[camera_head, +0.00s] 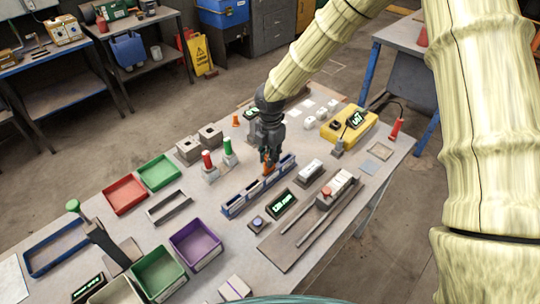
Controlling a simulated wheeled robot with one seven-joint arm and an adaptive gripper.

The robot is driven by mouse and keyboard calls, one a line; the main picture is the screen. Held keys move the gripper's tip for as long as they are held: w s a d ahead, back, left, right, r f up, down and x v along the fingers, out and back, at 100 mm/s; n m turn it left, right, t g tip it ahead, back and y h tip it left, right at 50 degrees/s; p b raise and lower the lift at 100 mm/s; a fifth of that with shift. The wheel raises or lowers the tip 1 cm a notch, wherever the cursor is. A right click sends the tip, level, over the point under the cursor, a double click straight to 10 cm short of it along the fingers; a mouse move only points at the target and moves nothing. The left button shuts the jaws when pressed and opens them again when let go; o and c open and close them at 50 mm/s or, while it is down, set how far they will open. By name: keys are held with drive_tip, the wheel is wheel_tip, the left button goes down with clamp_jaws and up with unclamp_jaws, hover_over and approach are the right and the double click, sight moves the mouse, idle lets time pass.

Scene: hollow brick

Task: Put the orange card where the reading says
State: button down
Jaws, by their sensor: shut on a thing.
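My gripper (267,158) points down over the middle of the table, shut on the orange card (268,170), of which only a small part shows below the fingers. The card is at a long blue rack (231,211) with several pale compartments, toward its right half. I cannot tell whether the card is inside a slot or just above it. A black display (283,203) with green characters lies in front of the rack; its text is too small to read surely.
Red (125,194), green (159,171) and purple (196,243) trays stand on the left and front. Red and green cylinders (228,152) and grey hollow bricks (189,149) stand behind the rack. A slide rail (300,229) lies at the front right.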

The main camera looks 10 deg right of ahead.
sight(270, 171)
drive_tip(key=shift+f+b, duration=0.65)
drive_tip(key=shift+f, duration=1.15)
idle(0.9)
drive_tip(key=c, duration=1.3)
unclamp_jaws()
wheel_tip(270, 171, up, 12)
